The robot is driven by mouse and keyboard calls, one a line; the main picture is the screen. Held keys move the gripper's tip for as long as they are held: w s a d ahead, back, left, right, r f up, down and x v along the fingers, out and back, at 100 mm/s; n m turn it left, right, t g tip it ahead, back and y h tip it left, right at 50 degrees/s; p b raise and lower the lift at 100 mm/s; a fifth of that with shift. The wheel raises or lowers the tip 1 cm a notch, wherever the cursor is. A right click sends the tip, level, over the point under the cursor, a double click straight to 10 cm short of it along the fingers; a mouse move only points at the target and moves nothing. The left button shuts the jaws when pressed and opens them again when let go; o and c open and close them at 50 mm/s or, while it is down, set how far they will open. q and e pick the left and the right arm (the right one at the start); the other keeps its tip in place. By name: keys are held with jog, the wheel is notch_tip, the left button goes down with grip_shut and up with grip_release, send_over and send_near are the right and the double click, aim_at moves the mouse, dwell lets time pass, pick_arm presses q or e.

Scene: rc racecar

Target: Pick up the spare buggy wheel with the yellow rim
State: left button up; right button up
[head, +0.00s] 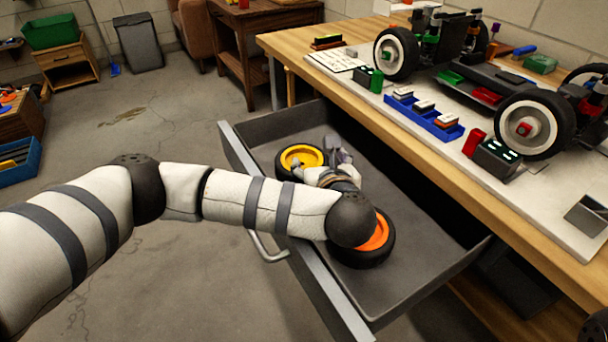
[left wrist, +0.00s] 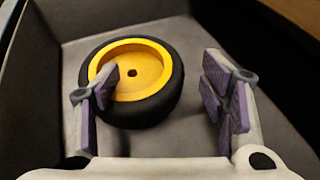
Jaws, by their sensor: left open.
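The spare wheel with the yellow rim (head: 300,157) lies flat in the open grey drawer (head: 400,290), toward its far left end. In the left wrist view the yellow-rimmed wheel (left wrist: 133,75) lies just ahead, its black tyre fully on the drawer floor. My left gripper (head: 318,157) is inside the drawer, beside the wheel's right side. In the left wrist view its purple-padded fingers (left wrist: 160,108) are spread and empty. The left finger overlaps the rim's near left part in the picture; I cannot tell if it touches. My right gripper is not in view.
A second wheel with an orange rim (head: 375,237) lies in the drawer, partly hidden under my left arm. The drawer walls stand close around. The wooden workbench (head: 420,140) above holds a buggy (head: 490,90) and a blue parts tray (head: 425,116).

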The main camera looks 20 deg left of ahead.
pick_arm(q)
jog(key=shift+w+a+f, duration=0.3)
jog(key=shift+w+f, duration=0.15)
jog(key=shift+f, duration=0.1)
jog(key=shift+w+a+r, duration=0.1)
jog(key=shift+w+r, duration=0.05)
jog(key=shift+r, duration=0.1)
grip_shut()
jog(key=shift+f, duration=0.1)
